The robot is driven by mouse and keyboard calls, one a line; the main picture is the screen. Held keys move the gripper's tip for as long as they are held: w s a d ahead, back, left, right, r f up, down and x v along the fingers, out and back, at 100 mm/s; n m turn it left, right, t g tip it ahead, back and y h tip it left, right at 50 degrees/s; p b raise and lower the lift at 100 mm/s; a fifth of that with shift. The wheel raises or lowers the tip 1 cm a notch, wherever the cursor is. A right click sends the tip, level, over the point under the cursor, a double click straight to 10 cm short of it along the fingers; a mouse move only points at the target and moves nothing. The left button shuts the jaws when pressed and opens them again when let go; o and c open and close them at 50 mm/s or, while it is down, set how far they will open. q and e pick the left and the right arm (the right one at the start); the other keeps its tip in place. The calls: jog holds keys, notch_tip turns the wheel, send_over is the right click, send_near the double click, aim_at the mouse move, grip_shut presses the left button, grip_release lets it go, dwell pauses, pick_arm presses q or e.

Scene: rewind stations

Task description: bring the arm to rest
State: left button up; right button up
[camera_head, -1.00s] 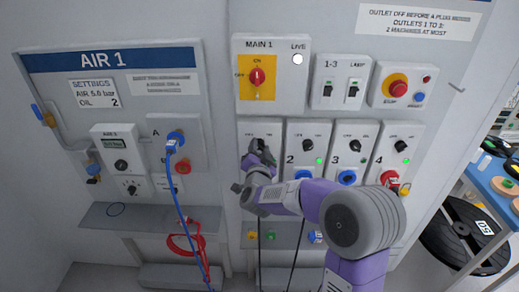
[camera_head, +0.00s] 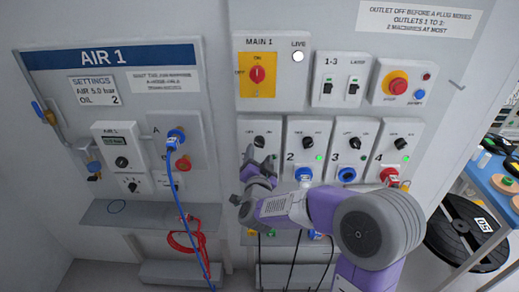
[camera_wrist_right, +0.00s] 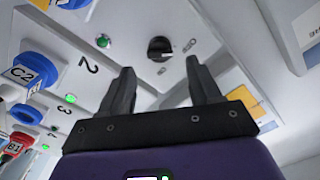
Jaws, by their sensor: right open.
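My right arm, purple and grey, reaches in from the lower right of the head view. Its gripper (camera_head: 254,178) is in front of the lower part of outlet panel 1, just left of outlet 2. In the right wrist view the two dark fingers (camera_wrist_right: 164,90) stand apart with nothing between them. A black rotary knob (camera_wrist_right: 160,49) and a green lamp (camera_wrist_right: 188,40) show beyond the fingertips. The knob of outlet 1 (camera_head: 259,141) is visible above the gripper in the head view. The lower part of outlet 1 is hidden by the gripper. My left gripper is not in view.
Blue plug (camera_head: 303,174) sits at outlet 2, and a red one (camera_head: 390,174) at outlet 4. A blue hose (camera_head: 180,205) hangs from the AIR 1 panel, with a red hose (camera_head: 184,241) below. A blue table (camera_head: 492,182) stands at the right.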

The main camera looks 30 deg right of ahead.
jog(key=shift+v, duration=1.15)
